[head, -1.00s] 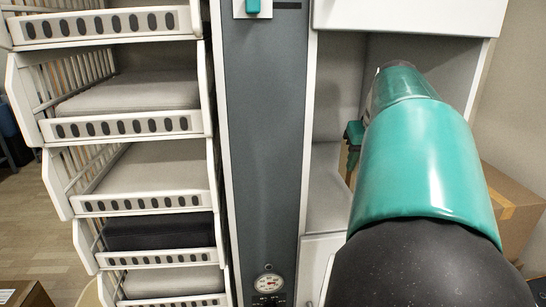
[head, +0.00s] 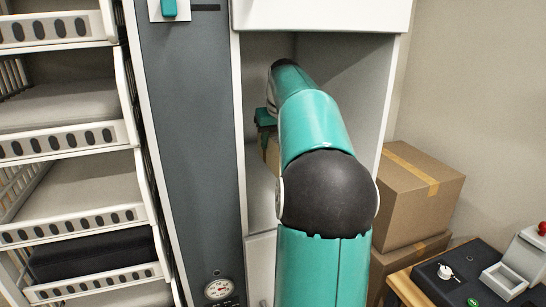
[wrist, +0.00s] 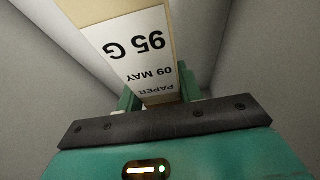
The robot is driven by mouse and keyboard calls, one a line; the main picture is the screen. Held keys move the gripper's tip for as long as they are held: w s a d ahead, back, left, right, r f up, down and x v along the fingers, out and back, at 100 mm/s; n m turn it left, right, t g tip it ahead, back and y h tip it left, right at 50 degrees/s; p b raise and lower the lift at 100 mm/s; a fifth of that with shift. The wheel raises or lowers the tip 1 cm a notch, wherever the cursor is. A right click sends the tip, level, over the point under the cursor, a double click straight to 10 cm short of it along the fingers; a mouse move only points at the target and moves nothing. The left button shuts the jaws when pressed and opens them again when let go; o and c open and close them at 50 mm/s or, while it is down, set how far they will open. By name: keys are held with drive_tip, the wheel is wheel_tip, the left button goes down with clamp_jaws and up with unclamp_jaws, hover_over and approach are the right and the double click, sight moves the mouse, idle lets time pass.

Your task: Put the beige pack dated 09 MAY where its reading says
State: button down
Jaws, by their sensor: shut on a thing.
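My gripper (wrist: 160,98) is shut on the beige pack (wrist: 100,8) in the wrist view. The pack's white label (wrist: 140,52) is upside down there and reads PAPER, 09 MAY and 95 G. In the head view my arm reaches into an open white compartment. My gripper (head: 264,118) shows there as a small teal part left of my arm, with part of the pack (head: 272,153) below it. My arm hides the rest of the pack. I cannot tell whether the pack touches the compartment floor.
A dark grey column (head: 190,130) with a round gauge (head: 219,289) stands left of the compartment. White slatted trays (head: 70,212) are stacked at the far left. Cardboard boxes (head: 420,200) stand at the right, near a bench with a black control panel (head: 465,290) and red button.

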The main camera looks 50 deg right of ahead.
sight(274, 150)
drive_tip(key=shift+s+f, duration=0.25)
drive_tip(key=shift+f, duration=0.3)
drive_tip(key=shift+s+a+x, duration=0.1)
drive_tip(key=shift+s+x, duration=0.05)
drive_tip(key=shift+x, duration=0.55)
drive_tip(key=shift+s+a+x, duration=0.1)
drive_tip(key=shift+x, duration=0.6)
drive_tip(key=shift+s+a+x, duration=0.1)
drive_tip(key=shift+s+x, duration=0.05)
drive_tip(key=shift+x, duration=0.55)
drive_tip(key=c, duration=0.9)
unclamp_jaws()
drive_tip(key=shift+f, duration=0.25)
drive_tip(key=v, duration=0.7)
drive_tip(key=shift+s+a+r, duration=0.1)
drive_tip(key=shift+s+r, duration=0.05)
drive_tip(key=shift+r, duration=0.2)
drive_tip(key=shift+s, duration=0.1)
